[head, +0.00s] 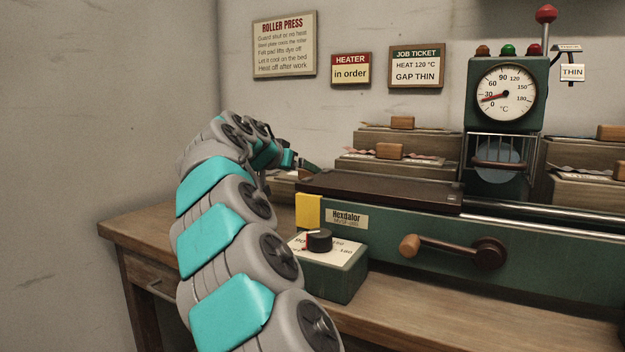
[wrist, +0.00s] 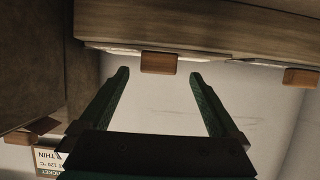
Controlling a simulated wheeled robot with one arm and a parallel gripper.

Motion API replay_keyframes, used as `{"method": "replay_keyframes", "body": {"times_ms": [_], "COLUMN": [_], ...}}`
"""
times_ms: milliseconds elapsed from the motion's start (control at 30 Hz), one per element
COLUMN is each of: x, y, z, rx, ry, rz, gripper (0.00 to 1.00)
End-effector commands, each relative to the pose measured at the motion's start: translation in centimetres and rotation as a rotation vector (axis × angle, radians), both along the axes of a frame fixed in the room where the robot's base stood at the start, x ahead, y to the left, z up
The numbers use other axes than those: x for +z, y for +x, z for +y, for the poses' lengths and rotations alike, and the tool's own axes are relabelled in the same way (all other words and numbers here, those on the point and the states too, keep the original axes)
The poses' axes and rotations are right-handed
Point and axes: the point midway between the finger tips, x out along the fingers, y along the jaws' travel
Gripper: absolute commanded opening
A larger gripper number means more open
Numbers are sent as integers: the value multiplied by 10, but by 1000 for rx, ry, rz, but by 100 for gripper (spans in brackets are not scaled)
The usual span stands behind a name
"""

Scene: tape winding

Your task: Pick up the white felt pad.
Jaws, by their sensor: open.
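I cannot pick out a white felt pad for certain in either view. My gripper (wrist: 160,76) is open and empty in the wrist view, its two green fingers spread apart. A small wooden block (wrist: 158,63) on a wooden tray (wrist: 200,30) shows between and just beyond the fingertips; a thin pale edge lies beside the block. I cannot tell what that edge is. In the head view my gripper (head: 305,166) is small and partly hidden by my arm, at the left end of the stepped trays behind the green roller press (head: 520,250).
The press has a dark bed plate (head: 380,188), a crank (head: 455,250) and a dial gauge (head: 505,93). A green control box (head: 330,270) with a black knob stands in front. Stepped wooden trays (head: 385,165) with blocks stand behind. The bench's left end (head: 150,232) is clear.

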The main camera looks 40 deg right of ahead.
Motion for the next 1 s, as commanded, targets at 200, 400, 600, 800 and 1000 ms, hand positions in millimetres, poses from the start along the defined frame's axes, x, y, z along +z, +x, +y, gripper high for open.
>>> {"method": "replay_keyframes", "body": {"times_ms": [200, 400, 600, 800, 1000], "x": [-15, -17, -17, -17, -17], "y": [8, 11, 11, 11, 11], "z": [-28, -32, -32, -32, -32], "rx": [0, 1, 1, 1, 1], "ry": [-1, 0, 0, 0, -1], "rz": [-1, -2, -2, -2, -1], "gripper": [98, 98, 85, 63, 40]}}
